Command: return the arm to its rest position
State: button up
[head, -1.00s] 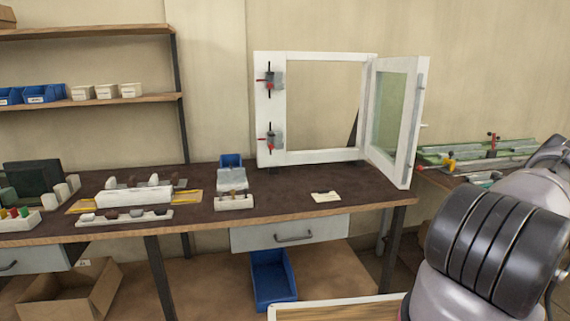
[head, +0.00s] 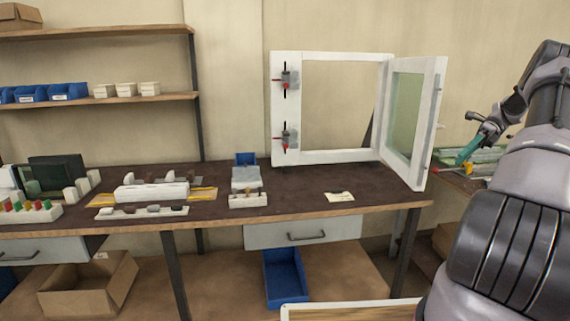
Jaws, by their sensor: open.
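My arm fills the right edge of the head view, its dark ribbed joint low and close to the camera. It bends at the upper right and reaches back down and to the left. My gripper (head: 467,153) shows small at its end, with teal finger parts, right of the open window sash. It is open, and I see nothing held in it. It overlaps the side bench in the picture; I cannot tell its height above it.
A white window frame (head: 277,118) with two red-handled clamps stands on the workbench (head: 300,205), its sash (head: 434,120) swung open to the right, near my arm. The side bench holds profiles (head: 490,157). A blue bin (head: 285,275) and cardboard box (head: 90,285) sit below.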

jog(key=s+a+r+n+t+h, duration=0.1)
jog(key=s+a+r+n+h, duration=0.4)
jog(key=a+r, duration=0.5)
jog(key=s+a+r+n+t+h, duration=0.1)
jog(key=s+a+r+n+h, duration=0.2)
jog(key=a+r+n, duration=0.7)
jog(key=s+a+n+t, duration=0.4)
jog(key=s+a, duration=0.2)
jog(key=s, duration=0.3)
jog(key=s+a+f+n+t, duration=0.1)
jog(key=s+a+n+t, duration=0.3)
jog(key=s+a, duration=0.3)
jog(key=shift+s+a+f+t+h, duration=0.15)
jog(key=shift+s+a+t+h, duration=0.2)
jog(key=shift+s, duration=0.65)
jog(key=shift+d, duration=0.1)
